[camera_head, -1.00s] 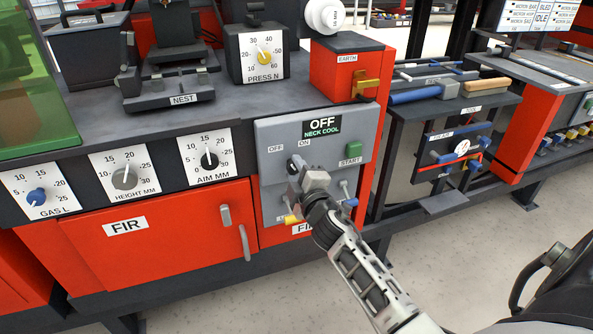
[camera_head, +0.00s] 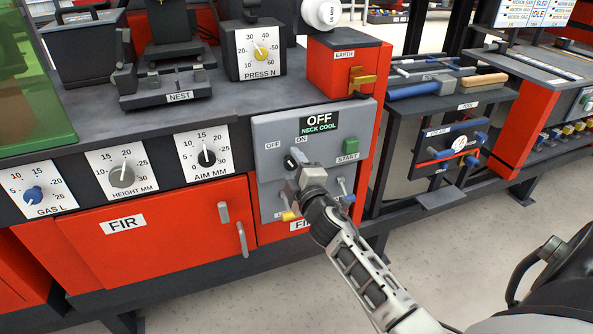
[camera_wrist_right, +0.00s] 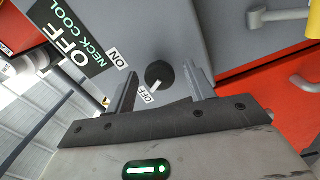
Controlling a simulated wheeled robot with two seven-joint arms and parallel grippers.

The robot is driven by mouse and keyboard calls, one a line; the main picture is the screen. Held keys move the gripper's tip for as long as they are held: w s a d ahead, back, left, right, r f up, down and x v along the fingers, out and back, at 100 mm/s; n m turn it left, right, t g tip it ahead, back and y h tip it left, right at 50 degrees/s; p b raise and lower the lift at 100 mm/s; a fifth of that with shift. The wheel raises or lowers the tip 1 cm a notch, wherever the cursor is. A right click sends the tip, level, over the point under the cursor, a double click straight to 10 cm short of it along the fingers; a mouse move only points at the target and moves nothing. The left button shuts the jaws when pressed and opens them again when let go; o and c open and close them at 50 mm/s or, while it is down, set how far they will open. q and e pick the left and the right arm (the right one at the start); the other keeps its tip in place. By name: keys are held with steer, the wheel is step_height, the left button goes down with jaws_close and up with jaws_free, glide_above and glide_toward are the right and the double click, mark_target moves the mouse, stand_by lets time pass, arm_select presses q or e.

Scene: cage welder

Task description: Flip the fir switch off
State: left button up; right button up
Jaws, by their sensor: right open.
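The fir switch is a black round knob (camera_head: 290,163) on the grey control panel (camera_head: 268,205), below the OFF and ON labels. It shows clearly in the right wrist view (camera_wrist_right: 159,74), where its white pointer faces the OFF label (camera_wrist_right: 147,94). The panel display (camera_head: 319,121) reads OFF, NECK COOL. My right gripper (camera_head: 299,162) is open and empty in front of the panel. In the wrist view its fingers stand on either side of the knob, with visible gaps. The gripper partly covers the knob in the head view. My left gripper is not in view.
A green START button (camera_head: 346,158) is on the panel's right. Small levers with blue (camera_head: 347,200) and yellow (camera_head: 289,216) ends are close to my right gripper, low on the panel. A red cabinet (camera_head: 175,230) with handles is at left. Open floor lies in front.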

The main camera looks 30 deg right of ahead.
steer(key=v, duration=1.6)
steer(key=shift+a, duration=0.1)
